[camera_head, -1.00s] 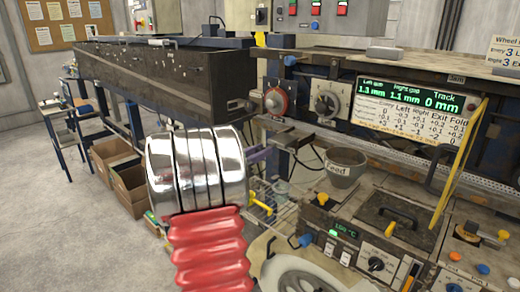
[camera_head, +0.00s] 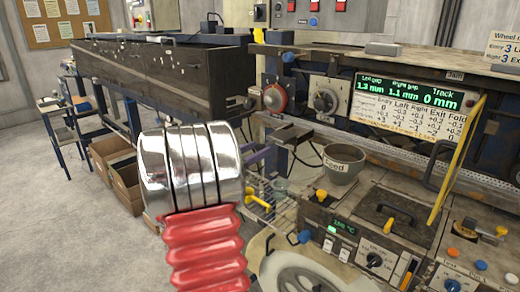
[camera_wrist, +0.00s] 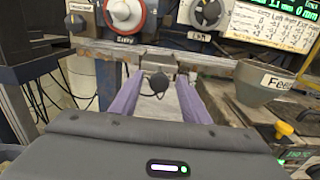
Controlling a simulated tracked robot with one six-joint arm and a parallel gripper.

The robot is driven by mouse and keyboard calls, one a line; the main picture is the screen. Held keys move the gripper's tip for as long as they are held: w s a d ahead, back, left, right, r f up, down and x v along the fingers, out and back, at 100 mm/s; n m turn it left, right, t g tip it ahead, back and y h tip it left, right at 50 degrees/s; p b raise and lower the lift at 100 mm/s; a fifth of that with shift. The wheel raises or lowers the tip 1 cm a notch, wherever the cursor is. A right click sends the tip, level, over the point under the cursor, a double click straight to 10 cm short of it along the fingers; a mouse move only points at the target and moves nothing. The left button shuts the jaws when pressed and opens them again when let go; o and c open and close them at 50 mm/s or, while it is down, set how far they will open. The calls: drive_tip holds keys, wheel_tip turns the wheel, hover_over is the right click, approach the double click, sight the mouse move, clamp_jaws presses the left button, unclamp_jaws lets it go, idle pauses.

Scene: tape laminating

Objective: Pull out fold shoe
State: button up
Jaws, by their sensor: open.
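In the wrist view, a small metal block with a black round knob (camera_wrist: 159,83) sits at the edge of a long rail; it looks like the fold shoe, though no label shows on it. My gripper (camera_wrist: 156,91) has two purple fingers spread apart, one on each side of the knob. The fingers are open, and I cannot tell whether they touch the block. In the head view, the purple fingers (camera_head: 258,156) show partly behind my own arm, and the fold shoe cannot be made out there.
A grey cup labelled Feed (camera_head: 343,166) stands right of my gripper. A red-rimmed dial (camera_head: 274,98) and a grey dial (camera_head: 325,98) are above. A green-lit display (camera_head: 412,92) and a control box with knobs (camera_head: 366,228) are at right. Cardboard boxes (camera_head: 118,172) stand at left.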

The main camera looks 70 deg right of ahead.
drive_tip(key=v, duration=1.2)
drive_tip(key=shift+a, duration=0.15)
drive_tip(key=shift+f, duration=0.1)
drive_tip(key=s+a+f+m+y, duration=0.4)
drive_tip(key=a+f+m+y, duration=0.35)
drive_tip(key=a+f, duration=0.3)
drive_tip(key=w+a+f+m+t+y, duration=0.1)
drive_tip(key=a+f+m+t+y, duration=0.2)
drive_tip(key=a, duration=0.4)
drive_tip(key=w+a+r+m+t+y, duration=0.1)
drive_tip(key=a+r+t+y, duration=0.1)
drive_tip(key=a, duration=0.9)
drive_tip(key=w+a+r+m+t+y, duration=0.1)
drive_tip(key=a+t, duration=0.3)
drive_tip(key=a, duration=0.7)
drive_tip(key=w+a+r+m+t+y, duration=0.1)
drive_tip(key=w+a+r+t+y, duration=0.1)
drive_tip(key=a, duration=0.9)
wheel_tip(320, 180, up, 2)
drive_tip(key=shift+w+a+r+t+y, duration=0.1)
drive_tip(key=shift+w+a+t+y, duration=0.1)
drive_tip(key=shift+w+t+y, duration=0.45)
